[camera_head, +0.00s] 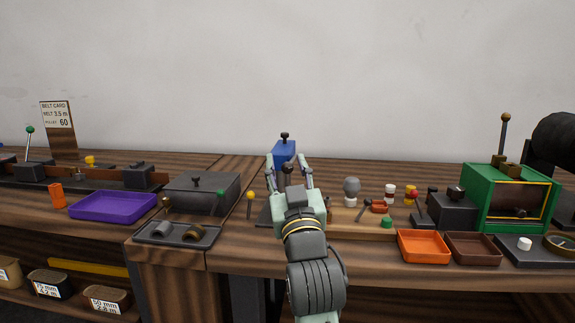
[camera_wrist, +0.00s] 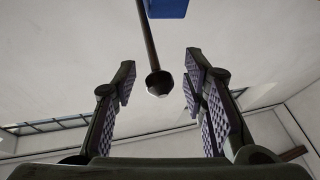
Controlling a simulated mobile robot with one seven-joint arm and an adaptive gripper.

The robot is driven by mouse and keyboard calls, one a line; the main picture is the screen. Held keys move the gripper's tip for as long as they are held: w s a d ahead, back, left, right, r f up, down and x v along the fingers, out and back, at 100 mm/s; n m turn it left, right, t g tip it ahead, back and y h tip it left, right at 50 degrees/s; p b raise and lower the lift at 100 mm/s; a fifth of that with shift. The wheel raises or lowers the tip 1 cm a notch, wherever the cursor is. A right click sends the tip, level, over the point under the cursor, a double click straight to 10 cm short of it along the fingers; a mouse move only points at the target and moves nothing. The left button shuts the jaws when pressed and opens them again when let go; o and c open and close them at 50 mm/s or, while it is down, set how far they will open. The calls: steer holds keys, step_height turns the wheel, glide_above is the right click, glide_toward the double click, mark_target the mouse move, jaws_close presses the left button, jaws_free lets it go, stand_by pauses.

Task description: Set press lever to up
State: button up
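The blue press (camera_head: 284,150) stands on the bench straight ahead, with a dark knob on top. Its lever, a dark rod with a round knob (camera_head: 288,168), shows between my fingers. In the wrist view the lever's knob (camera_wrist: 158,83) is between the two finger pads, with clear space on both sides, and its rod runs up towards the blue block (camera_wrist: 166,8). My gripper (camera_head: 288,162) is open around the lever knob, which it does not visibly touch; it also shows in the wrist view (camera_wrist: 160,65). My gripper and arm hide the press's lower part.
A yellow-knobbed lever (camera_head: 250,197) stands left of my gripper. To the right are a grey bulb-shaped thing (camera_head: 351,187), small coloured parts, an orange tray (camera_head: 423,260) and a green-framed box (camera_head: 480,215). A purple tray (camera_head: 85,216) and a dark box (camera_head: 180,190) are left.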

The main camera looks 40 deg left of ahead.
steer(key=shift+c, duration=0.3)
jaws_close()
stand_by(0.6)
